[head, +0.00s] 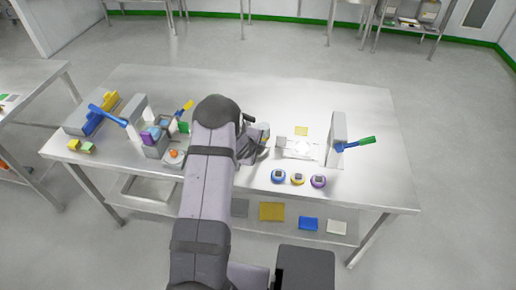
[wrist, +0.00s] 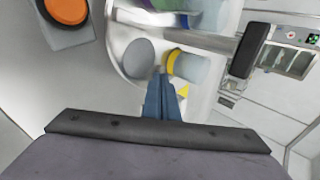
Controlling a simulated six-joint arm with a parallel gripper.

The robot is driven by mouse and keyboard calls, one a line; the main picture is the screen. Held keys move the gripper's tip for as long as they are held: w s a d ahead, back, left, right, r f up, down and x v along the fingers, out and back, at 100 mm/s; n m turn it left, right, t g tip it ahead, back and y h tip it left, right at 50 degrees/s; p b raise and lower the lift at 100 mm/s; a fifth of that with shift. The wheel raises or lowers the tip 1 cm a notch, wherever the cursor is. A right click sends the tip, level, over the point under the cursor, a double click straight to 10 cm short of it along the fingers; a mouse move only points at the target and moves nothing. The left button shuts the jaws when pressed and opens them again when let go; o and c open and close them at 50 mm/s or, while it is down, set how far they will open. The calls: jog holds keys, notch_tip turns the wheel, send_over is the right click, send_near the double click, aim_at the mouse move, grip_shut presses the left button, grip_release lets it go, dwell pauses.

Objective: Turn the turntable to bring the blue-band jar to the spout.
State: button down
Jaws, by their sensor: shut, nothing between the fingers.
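In the wrist view my gripper (wrist: 163,74) is shut, with slim blue-grey fingers and nothing between them. Its tips are over a pale, round-edged surface (wrist: 122,62), which looks like the turntable. A yellow-band jar (wrist: 190,66) is just right of the tips; whether they touch cannot be told. A grey disc (wrist: 138,57) is just left of them. Purple (wrist: 166,5) and green (wrist: 206,14) coloured parts are cut off at the top edge. In the head view my arm hides the fingertips and most of this area.
An orange button (wrist: 66,8) on a grey box stands nearby; it also shows in the head view (head: 174,154). Blue (head: 278,176), yellow (head: 298,179) and purple (head: 318,181) round items lie near the steel table's front edge. A grey stand (head: 337,138) with a green-tipped handle is at right.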

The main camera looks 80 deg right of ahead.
aim_at(268, 132)
jog(key=shift+s+d+f+b, duration=0.1)
jog(key=shift+s+b, duration=0.05)
jog(key=shift+b, duration=0.2)
jog(key=shift+s+d+f+n+t+b, duration=0.1)
jog(key=shift+s+d+n+t+b, duration=0.1)
jog(key=shift+n+t+b, duration=0.6)
jog(key=b, duration=0.1)
jog(key=d+b, duration=0.1)
jog(key=b, duration=0.1)
jog(key=shift+s+g, duration=0.3)
jog(key=shift+s+d+m+b, duration=0.25)
jog(key=shift+d+m+b, duration=0.05)
jog(key=shift+d+b, duration=0.25)
jog(key=shift+s+d+r+p, duration=0.15)
jog(key=shift+d+p, duration=0.1)
jog(key=shift+d, duration=0.4)
jog(key=shift+s+d+r+p, duration=0.1)
jog(key=shift+d+p, duration=0.15)
jog(key=shift+d, duration=0.4)
jog(key=shift+w+d+p, duration=0.1)
jog(key=shift+d+p, duration=0.8)
jog(key=shift+p, duration=0.15)
jog(key=shift+d, duration=0.2)
jog(key=shift+b+v, duration=1.2)
jog(key=shift+v, duration=2.45)
